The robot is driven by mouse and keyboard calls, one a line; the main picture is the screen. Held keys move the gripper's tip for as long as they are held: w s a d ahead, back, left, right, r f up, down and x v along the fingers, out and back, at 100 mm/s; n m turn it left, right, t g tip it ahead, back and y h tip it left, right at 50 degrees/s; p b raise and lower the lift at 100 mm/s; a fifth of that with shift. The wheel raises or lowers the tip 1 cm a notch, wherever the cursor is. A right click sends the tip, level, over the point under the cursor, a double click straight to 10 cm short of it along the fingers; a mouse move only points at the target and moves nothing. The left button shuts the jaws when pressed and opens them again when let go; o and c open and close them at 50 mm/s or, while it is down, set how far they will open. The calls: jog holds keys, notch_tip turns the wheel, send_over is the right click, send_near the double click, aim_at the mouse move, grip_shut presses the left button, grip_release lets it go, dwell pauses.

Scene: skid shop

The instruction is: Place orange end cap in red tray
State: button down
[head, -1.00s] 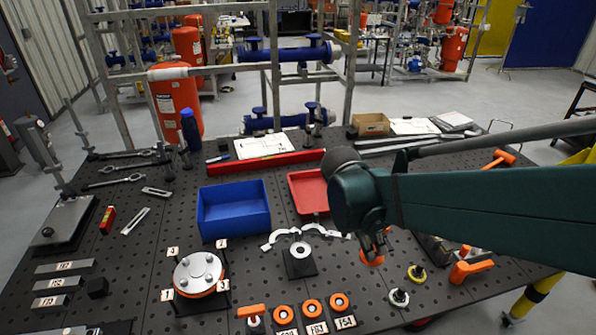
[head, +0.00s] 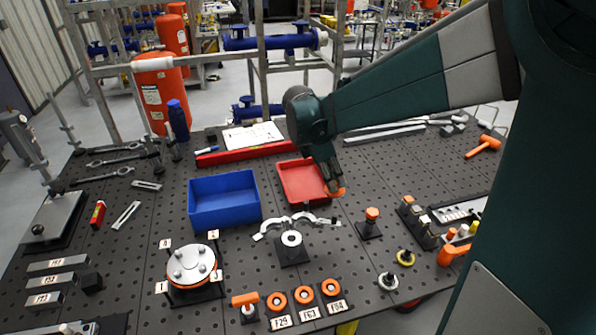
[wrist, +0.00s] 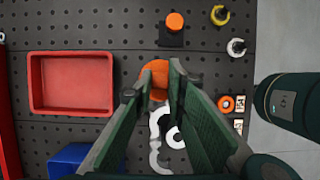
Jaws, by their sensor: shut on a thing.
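My gripper (head: 333,182) is shut on an orange end cap (head: 338,193), which shows between its fingertips in the wrist view (wrist: 158,68). The fingers hide part of the cap. The red tray (head: 283,185) is a shallow rectangular tray and looks empty in the wrist view (wrist: 70,108). The cap appears at the tray's right edge in the head view. In the wrist view the tray lies to the left of my gripper, with bare bench between, so the cap is outside the tray.
A blue bin (head: 224,203) stands left of the tray. Silver curved clamp halves (head: 297,222) lie in front of it. Another orange-topped piece (head: 371,215) stands on a black block to the right. A red bar (head: 245,153) lies behind the tray.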

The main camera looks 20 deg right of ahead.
jog(key=w+a+f+p, duration=0.1)
jog(key=w+f, duration=0.1)
jog(key=w, duration=1.2)
jog(key=w+a+f+p, duration=0.1)
jog(key=w+f, duration=0.2)
jog(key=w, duration=1.1)
jog(key=shift+s+f, duration=0.2)
jog(key=shift+f, duration=2.15)
send_near(307, 184)
jog(key=shift+d+r, duration=0.1)
jog(key=shift+d, duration=0.7)
jog(key=shift+f, duration=1.9)
jog(key=shift+f, duration=0.15)
